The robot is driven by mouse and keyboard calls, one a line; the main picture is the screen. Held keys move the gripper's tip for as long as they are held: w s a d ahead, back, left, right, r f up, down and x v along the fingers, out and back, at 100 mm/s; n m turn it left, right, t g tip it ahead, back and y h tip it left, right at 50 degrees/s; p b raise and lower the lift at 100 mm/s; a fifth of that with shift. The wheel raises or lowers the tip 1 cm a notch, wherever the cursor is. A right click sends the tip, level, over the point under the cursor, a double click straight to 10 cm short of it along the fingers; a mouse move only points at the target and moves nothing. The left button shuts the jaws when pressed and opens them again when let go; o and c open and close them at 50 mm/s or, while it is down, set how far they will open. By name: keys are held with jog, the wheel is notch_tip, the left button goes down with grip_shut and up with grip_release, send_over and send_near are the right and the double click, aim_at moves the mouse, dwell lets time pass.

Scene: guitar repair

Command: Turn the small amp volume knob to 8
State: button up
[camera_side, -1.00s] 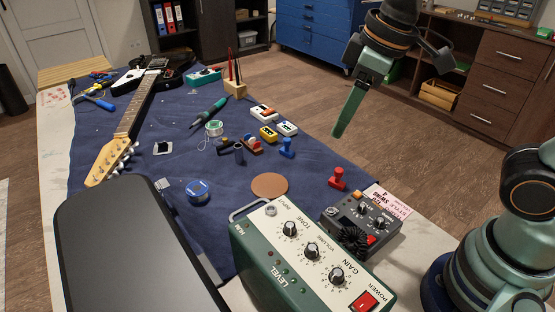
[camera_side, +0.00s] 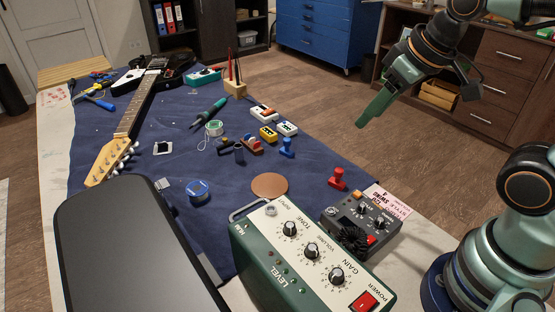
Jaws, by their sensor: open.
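The small amp (camera_side: 262,262) is a green box with a cream top panel at the bottom centre. Its volume knob (camera_side: 312,250) is the middle of three black knobs, between the tone knob (camera_side: 290,229) and the gain knob (camera_side: 336,275). The numbers around the volume knob and its pointer are too small to read. My gripper (camera_side: 378,106) is open and empty. It is up and to the right of the amp, well apart from the knobs, with its long green finger pointing down and left.
A grey pedal (camera_side: 358,222) with knobs and a coiled black cable stands close to the amp's right. A red figure-shaped piece (camera_side: 337,179) is behind it. A black padded surface (camera_side: 135,250) fills the lower left. A guitar (camera_side: 132,115) lies on the blue mat (camera_side: 228,190).

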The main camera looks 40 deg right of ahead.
jog(key=s+a+r+n+g, duration=0.1)
jog(key=s+a+n+g, duration=0.2)
jog(key=a+n, duration=0.9)
jog(key=n+g, duration=0.2)
jog(key=n, duration=0.6)
send_near(312, 247)
notch_tip(312, 247, down, 8)
jog(key=shift+a+f, duration=0.1)
grip_shut()
